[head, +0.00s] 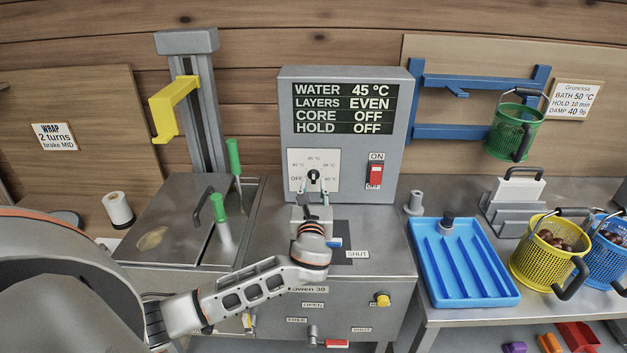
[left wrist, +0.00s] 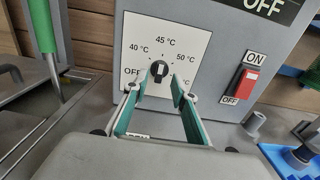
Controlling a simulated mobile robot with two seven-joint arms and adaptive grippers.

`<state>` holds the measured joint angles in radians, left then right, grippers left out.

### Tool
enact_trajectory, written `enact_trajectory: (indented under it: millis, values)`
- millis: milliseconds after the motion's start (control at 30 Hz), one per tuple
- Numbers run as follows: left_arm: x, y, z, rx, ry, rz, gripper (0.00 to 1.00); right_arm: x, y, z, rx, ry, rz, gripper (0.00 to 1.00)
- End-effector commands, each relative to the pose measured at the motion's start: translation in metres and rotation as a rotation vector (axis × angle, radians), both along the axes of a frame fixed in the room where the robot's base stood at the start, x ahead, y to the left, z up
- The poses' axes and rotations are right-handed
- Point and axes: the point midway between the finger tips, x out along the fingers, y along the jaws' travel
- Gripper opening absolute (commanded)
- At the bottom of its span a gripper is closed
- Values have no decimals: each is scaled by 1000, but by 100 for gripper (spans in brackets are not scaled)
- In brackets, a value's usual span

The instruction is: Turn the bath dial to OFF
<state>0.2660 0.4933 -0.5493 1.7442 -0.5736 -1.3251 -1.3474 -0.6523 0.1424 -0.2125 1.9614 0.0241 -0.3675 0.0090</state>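The bath dial (head: 313,176) is a black round knob on a white scale plate on the grey control box. In the left wrist view the dial (left wrist: 159,71) has a white mark that appears to point up, towards 45 °C; OFF is at the lower left of the scale. My left gripper (head: 314,188) is just in front of the dial. In the left wrist view its two green-lined fingers (left wrist: 155,86) are apart, with nothing between them, and the knob shows beyond their tips. I cannot tell any contact. My right gripper is not in view.
The display (head: 344,108) reads WATER 45 °C, LAYERS EVEN, CORE OFF, HOLD OFF. A red ON/OFF switch (head: 375,175) is right of the dial. Green-handled tools (head: 220,207) stand at the left. A blue tray (head: 465,262) and baskets (head: 549,252) are at the right.

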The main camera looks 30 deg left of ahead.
Motion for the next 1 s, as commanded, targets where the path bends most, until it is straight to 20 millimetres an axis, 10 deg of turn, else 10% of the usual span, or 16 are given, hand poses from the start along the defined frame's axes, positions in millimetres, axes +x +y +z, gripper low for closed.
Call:
enact_trajectory:
  millis: [600, 733, 1000]
  values:
    - [31, 20, 0, 0, 0, 1, 26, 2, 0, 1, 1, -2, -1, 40]
    - [31, 20, 0, 0, 0, 1, 0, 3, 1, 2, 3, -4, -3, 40]
    - [31, 21, 1, -5, -4, 2, 0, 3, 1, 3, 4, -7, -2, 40]
